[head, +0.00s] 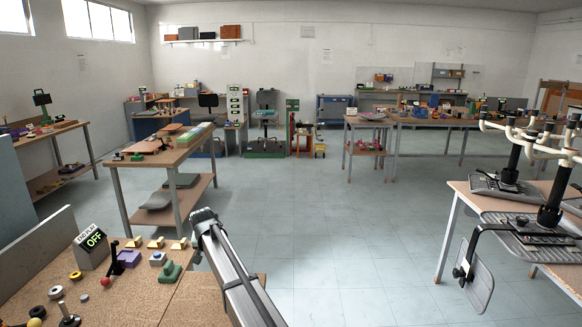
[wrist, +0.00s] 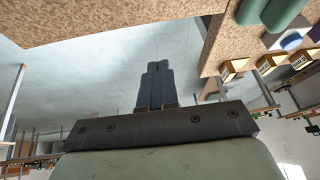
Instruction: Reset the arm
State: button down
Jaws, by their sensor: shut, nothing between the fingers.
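My gripper (wrist: 157,68) shows in the wrist view with its two dark fingers together and nothing between them. The wrist view is turned over, with the workbench (wrist: 110,12) at the top and the room's far side at the bottom. In the head view my arm rises from the bottom middle, at the right part of the near workbench (head: 150,300). The fingers cannot be made out clearly in the head view. In the wrist view the fingers point over open floor, apart from the bench and its objects.
On the near bench are an OFF sign box (head: 91,246), a red-knobbed lever (head: 112,263), a purple block (head: 129,258), a green piece (head: 170,272) and small yellow-topped boxes (head: 156,243). A table with chair parts (head: 497,205) stands at right. The floor between is clear.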

jog(key=w+d+f+m+t+h, duration=0.1)
jog(key=w+d+f+m, duration=0.25)
jog(key=d, duration=0.85)
jog(key=w+d+f+m+t+h, duration=0.1)
jog(key=w+d+f+m, duration=0.3)
jog(key=d, duration=0.8)
jog(key=s+d+f+n+g, duration=0.15)
jog(key=s+d+f, duration=0.45)
jog(key=d+f, duration=0.7)
jog(key=s+d+f+n+g, duration=0.1)
jog(key=s+d+f+g, duration=0.2)
jog(key=s+f, duration=0.9)
jog(key=s+d+f+n+g, duration=0.1)
jog(key=s+d+f+g, duration=0.25)
jog(key=s+f, duration=0.8)
jog(key=s+d+f+n+g, duration=0.1)
jog(key=s+g, duration=0.2)
jog(key=s, duration=1.6)
jog(key=s+d+f+n+g, duration=0.1)
jog(key=s+n+g, duration=0.1)
jog(key=s, duration=1.8)
jog(key=shift+s+d+f+g+y, duration=0.15)
jog(key=shift+s+d+g+y, duration=0.1)
jog(key=shift+d+g+y, duration=0.15)
